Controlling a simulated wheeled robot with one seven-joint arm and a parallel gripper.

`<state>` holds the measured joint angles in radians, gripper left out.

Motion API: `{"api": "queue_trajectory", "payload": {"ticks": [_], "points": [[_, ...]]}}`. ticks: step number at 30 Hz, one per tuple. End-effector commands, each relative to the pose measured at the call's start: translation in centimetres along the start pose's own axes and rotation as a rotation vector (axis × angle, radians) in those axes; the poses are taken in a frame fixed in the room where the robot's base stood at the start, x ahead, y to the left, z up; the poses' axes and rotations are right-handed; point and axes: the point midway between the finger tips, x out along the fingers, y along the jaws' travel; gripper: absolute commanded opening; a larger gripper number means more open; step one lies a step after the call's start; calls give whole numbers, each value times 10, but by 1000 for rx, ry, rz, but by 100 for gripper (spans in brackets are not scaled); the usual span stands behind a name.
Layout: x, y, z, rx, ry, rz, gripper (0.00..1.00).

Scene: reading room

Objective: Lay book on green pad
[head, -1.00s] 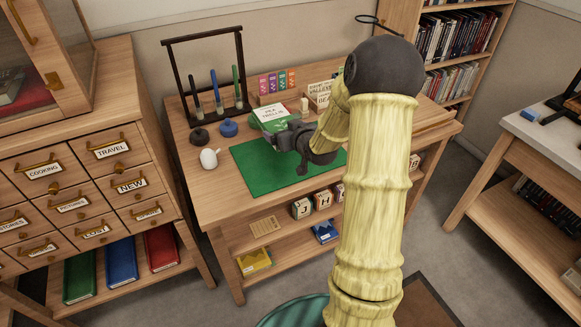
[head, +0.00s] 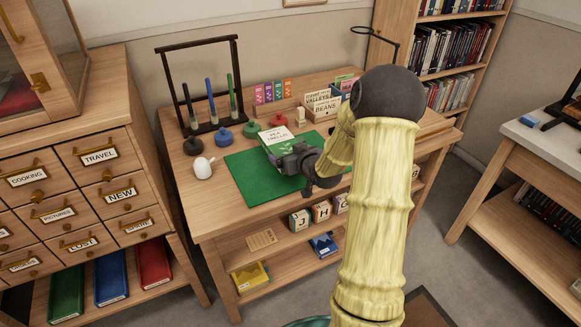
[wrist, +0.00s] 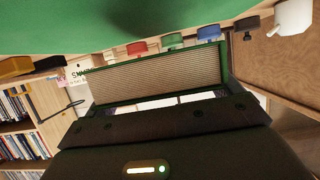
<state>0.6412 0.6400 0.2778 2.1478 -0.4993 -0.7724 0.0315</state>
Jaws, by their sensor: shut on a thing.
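The book (head: 279,137) has a white and green cover with a title label. It shows over the back middle part of the green pad (head: 246,182), cover facing up. My gripper (head: 290,158) is shut on the book's near side. In the wrist view the book (wrist: 155,77) shows its page edges between green covers, held at the jaws (wrist: 165,112). The green pad (wrist: 60,25) fills the top of that view, very near the book. Whether the book touches the pad I cannot tell. My arm hides the pad's right part.
A white teapot-like object (head: 203,168) stands left of the pad. Black, blue, green and red round-based items (head: 223,133) line the back edge near a dark rack (head: 198,85). Card boxes (head: 322,105) stand behind. The pad's front left is clear.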

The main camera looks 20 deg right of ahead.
Motion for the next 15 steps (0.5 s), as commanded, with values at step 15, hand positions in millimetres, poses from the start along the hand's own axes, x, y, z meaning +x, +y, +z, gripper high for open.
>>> {"api": "queue_trajectory", "payload": {"ticks": [15], "points": [[9, 1, 20, 1, 1, 1, 56]]}}
